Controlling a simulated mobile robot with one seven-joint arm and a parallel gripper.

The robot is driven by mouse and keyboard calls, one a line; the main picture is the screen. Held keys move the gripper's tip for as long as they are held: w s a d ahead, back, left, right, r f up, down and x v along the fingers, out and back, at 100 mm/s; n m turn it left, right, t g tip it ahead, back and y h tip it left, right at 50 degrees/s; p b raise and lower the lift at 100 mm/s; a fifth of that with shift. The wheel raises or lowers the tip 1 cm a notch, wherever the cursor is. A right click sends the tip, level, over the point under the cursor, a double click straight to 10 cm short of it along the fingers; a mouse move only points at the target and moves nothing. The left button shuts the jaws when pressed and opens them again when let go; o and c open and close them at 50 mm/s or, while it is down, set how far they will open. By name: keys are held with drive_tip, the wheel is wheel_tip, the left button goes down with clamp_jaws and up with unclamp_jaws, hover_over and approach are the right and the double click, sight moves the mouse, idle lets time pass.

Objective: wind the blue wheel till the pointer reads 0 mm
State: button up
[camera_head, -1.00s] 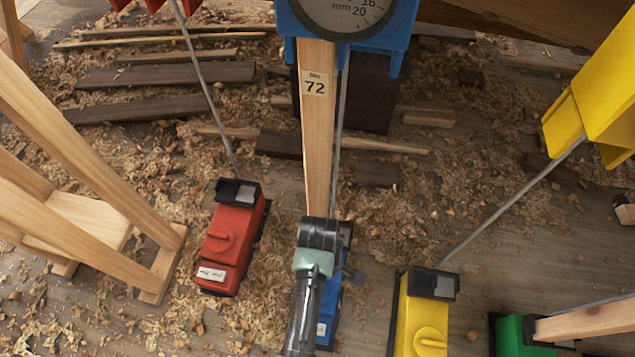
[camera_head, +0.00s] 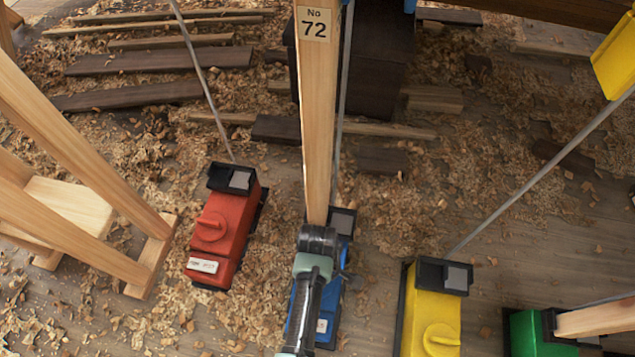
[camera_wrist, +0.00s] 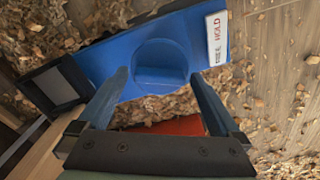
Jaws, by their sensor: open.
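The blue box (camera_wrist: 110,50) carries a round blue wheel (camera_wrist: 160,65) with a raised bar across it. My gripper (camera_wrist: 160,76) is open in the wrist view, one finger on each side of the wheel, over the box. I cannot tell whether the fingers touch the wheel. In the head view the blue box (camera_head: 326,322) shows partly behind my arm, which hides the wheel. The dial with the pointer is outside both current views, so its reading cannot be seen. A white label (camera_wrist: 217,38) on the box reads FREE and HOLD.
A wooden post (camera_head: 318,120) marked No 72 rises behind the blue box. A red box (camera_head: 222,225) stands left, a yellow box (camera_head: 432,310) right, and a green box (camera_head: 530,333) farther right. A wooden trestle (camera_head: 80,215) stands at left. Shavings and planks cover the floor.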

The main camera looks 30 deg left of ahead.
drive_tip(key=c, duration=1.2)
drive_tip(key=shift+r+p, duration=0.1)
drive_tip(key=shift+p, duration=0.25)
drive_tip(key=shift+r+m+p, duration=0.1)
drive_tip(key=shift+m+p, duration=0.9)
drive_tip(key=m+p, duration=0.2)
drive_tip(key=shift+m, duration=0.3)
drive_tip(key=m+p, duration=0.2)
drive_tip(key=m, duration=0.1)
drive_tip(key=shift+f+m+p, duration=0.2)
drive_tip(key=shift+m+p, duration=0.35)
drive_tip(key=shift+m, duration=1.25)
